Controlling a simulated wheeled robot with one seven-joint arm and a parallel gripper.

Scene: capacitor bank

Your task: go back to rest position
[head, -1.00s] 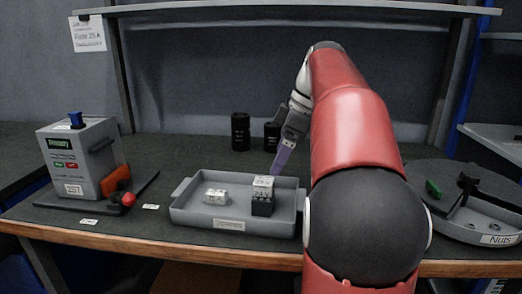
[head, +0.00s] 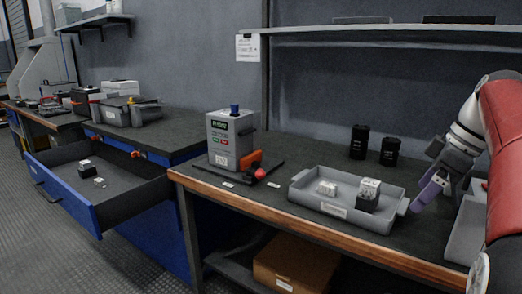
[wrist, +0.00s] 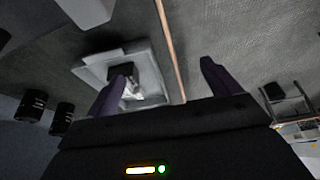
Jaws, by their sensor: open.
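My gripper (head: 431,188) is at the right of the head view, above the bench and just right of the grey tray (head: 300,196). Its purple fingers also show in the wrist view (wrist: 158,85), spread wide apart with nothing between them. The tray holds a small white block (head: 327,188) and a dark block with a white top (head: 368,196). The tray also shows in the wrist view (wrist: 150,62), partly behind a finger. My red arm covers the right edge of the head view.
Two black cylinders (head: 359,141) (head: 390,151) stand behind the tray. A grey tester box (head: 222,143) with a red-knobbed lever stands left of it. An open blue drawer (head: 75,211) juts out at left. A cardboard box (head: 290,262) sits beneath the bench. A shelf (head: 400,28) hangs above.

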